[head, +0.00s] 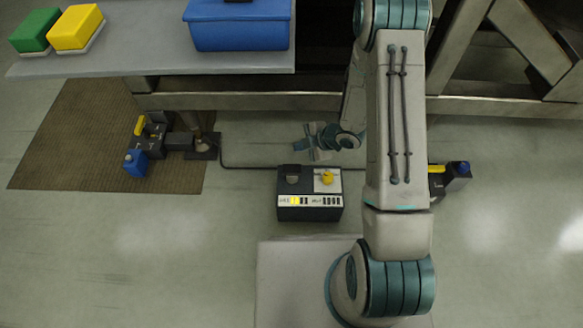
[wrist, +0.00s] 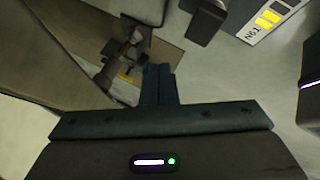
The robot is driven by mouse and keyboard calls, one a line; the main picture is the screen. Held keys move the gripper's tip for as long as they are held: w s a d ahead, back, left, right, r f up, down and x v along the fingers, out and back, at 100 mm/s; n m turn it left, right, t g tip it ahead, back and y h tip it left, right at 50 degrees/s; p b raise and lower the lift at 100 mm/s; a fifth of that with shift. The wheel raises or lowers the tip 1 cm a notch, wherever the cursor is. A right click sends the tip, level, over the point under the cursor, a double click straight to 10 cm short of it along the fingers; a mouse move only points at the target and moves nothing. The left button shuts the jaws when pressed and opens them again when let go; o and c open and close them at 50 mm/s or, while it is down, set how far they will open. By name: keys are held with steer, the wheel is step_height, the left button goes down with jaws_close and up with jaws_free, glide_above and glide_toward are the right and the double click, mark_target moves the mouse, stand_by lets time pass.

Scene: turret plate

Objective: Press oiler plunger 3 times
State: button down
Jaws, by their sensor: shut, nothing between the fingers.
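A dark box (head: 309,208) with a light label strip of yellow and black marks stands on the grey floor in the middle of the head view. A yellow knob (head: 327,177), which looks like the plunger, stands on its right top, and a black piece (head: 292,179) is on its left top. My gripper (head: 313,148) is just beyond the box, apart from it and empty. In the wrist view the fingers of my gripper (wrist: 159,82) are together. Part of the label strip (wrist: 268,18) shows at the upper right there; the yellow knob cannot be made out.
A similar device (head: 455,178) is right of my arm. A grey table (head: 140,62) with a blue bin (head: 240,25) is above.

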steer(key=d+r+m+t+h, duration=0.1)
steer(key=d+r+m+h, duration=0.4)
steer(key=r, duration=0.4)
steer(key=d+r+m+h, duration=0.3)
steer(key=d+r+m, duration=0.3)
steer(key=d+r, duration=0.3)
steer(key=s+a+r+m+g, duration=0.1)
steer(key=s+r+m, duration=0.4)
steer(key=s, duration=0.5)
steer(key=s+a+r+m+g, duration=0.2)
steer(key=s+r+m, duration=0.3)
steer(key=s, duration=0.5)
steer(key=shift+a+r+m+g+y, duration=0.3)
steer(key=shift+r+m+g, duration=0.1)
steer(key=shift+r, duration=0.55)
steer(key=shift+d, duration=0.15)
